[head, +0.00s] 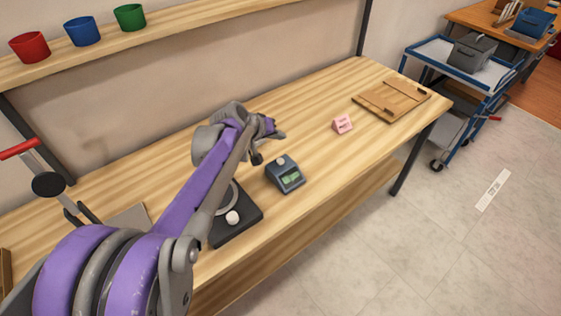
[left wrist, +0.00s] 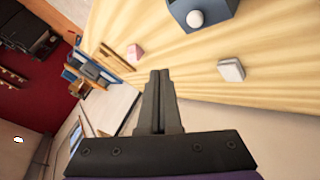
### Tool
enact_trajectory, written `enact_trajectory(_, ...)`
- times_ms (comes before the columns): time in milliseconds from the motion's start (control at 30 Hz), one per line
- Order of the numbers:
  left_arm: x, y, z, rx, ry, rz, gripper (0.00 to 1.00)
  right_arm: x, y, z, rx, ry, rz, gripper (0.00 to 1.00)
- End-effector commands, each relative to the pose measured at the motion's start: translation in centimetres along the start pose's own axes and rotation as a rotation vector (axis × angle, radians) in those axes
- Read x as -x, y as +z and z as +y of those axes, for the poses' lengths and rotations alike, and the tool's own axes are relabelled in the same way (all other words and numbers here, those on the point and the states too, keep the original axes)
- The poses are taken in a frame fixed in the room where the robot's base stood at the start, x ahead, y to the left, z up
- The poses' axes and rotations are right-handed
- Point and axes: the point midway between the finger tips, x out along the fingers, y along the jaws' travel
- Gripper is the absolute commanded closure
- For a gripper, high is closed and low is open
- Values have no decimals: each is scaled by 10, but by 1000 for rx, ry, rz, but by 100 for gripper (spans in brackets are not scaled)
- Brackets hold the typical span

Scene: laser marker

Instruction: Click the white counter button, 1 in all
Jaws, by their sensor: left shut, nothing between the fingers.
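The counter (head: 287,180) is a small dark blue-grey box with a green display, standing on the wooden workbench. Its white button (head: 281,160) is on top at the back. In the left wrist view the counter (left wrist: 216,14) is cut by the top edge, and its round white button (left wrist: 195,18) shows above and right of my fingertips. My left gripper (head: 279,135) is above the bench, behind the counter in the picture and apart from the button. Its fingers are shut and empty, as they also show in the left wrist view (left wrist: 159,73). My right gripper is in neither view.
A black device with a white knob (head: 232,217) stands left of the counter, partly behind my left arm. A pink block (head: 342,123) and a wooden board (head: 392,99) lie to the right. A white block (left wrist: 230,69) shows in the wrist view. Cups stand on the shelf (head: 180,29).

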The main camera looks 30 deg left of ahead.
Motion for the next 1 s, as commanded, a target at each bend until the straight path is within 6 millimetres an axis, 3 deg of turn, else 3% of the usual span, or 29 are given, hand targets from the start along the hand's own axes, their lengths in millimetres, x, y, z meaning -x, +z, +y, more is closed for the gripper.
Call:
enact_trajectory(400,-42,31,-31,0,-1,-2,100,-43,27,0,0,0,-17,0)
enact_trajectory(600,-53,39,-38,0,0,-1,100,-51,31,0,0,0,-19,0)
enact_trajectory(1000,-54,39,-39,0,0,0,100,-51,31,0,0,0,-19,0)
